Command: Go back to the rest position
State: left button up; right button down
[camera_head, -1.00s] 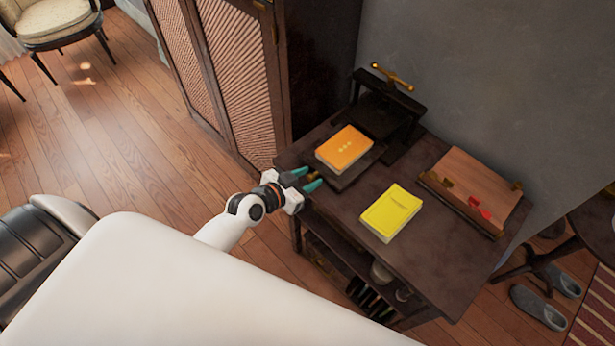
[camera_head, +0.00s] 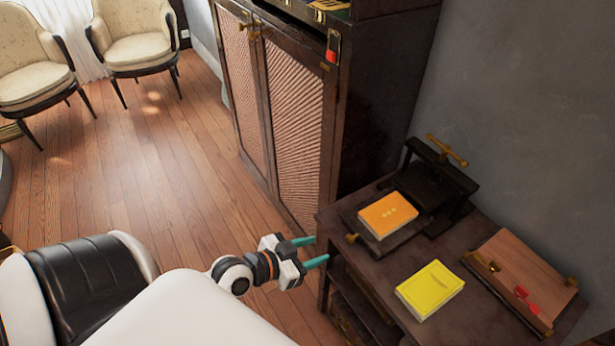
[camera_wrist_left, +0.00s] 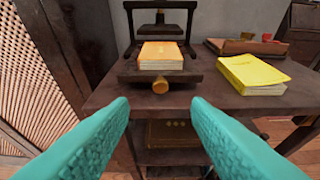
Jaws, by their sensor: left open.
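My left gripper (camera_head: 318,252) is open and empty, with teal fingers pointing at the left edge of the dark table (camera_head: 385,275). In the left wrist view its two fingers (camera_wrist_left: 160,125) are spread wide in front of the table. An orange book (camera_head: 387,215) lies on the tray of a dark press (camera_head: 440,185) on the table; it also shows in the wrist view (camera_wrist_left: 161,55). A yellow book (camera_head: 430,290) lies on the bare tabletop to the right. My right gripper is not in view.
A wooden board with brass fittings and a red piece (camera_head: 525,275) lies at the table's right. A tall dark cabinet (camera_head: 300,140) stands left of the table. Two chairs (camera_head: 140,40) stand far off at the upper left. The wooden floor (camera_head: 150,180) between is clear.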

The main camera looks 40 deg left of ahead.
pick_arm(q)
jog(key=shift+s+a+r, duration=0.15)
jog(key=shift+s+r, duration=0.1)
jog(key=shift+s, duration=0.25)
jog(key=s+a+f+n+g+y, duration=0.1)
jog(key=s+f+g, duration=0.15)
jog(key=f, duration=0.65)
jog(key=s+a+f+n+g+y, duration=0.1)
jog(key=s+a+f+y, duration=0.15)
jog(key=f, duration=0.65)
jog(key=s+a+f+g, duration=0.1)
jog(key=s+f+g, duration=0.15)
jog(key=f, duration=0.65)
jog(key=s+d+f+g, duration=0.3)
jog(key=s+f, duration=0.5)
jog(key=s, duration=0.2)
jog(key=s+d+f+g+y, duration=0.1)
jog(key=s+d+f+g, duration=0.1)
jog(key=s+f, duration=0.5)
jog(key=s+d, duration=0.1)
jog(key=s, duration=0.3)
jog(key=shift+s+f+g, duration=0.25)
jog(key=shift+f+g, duration=0.15)
jog(key=shift+d, duration=0.1)
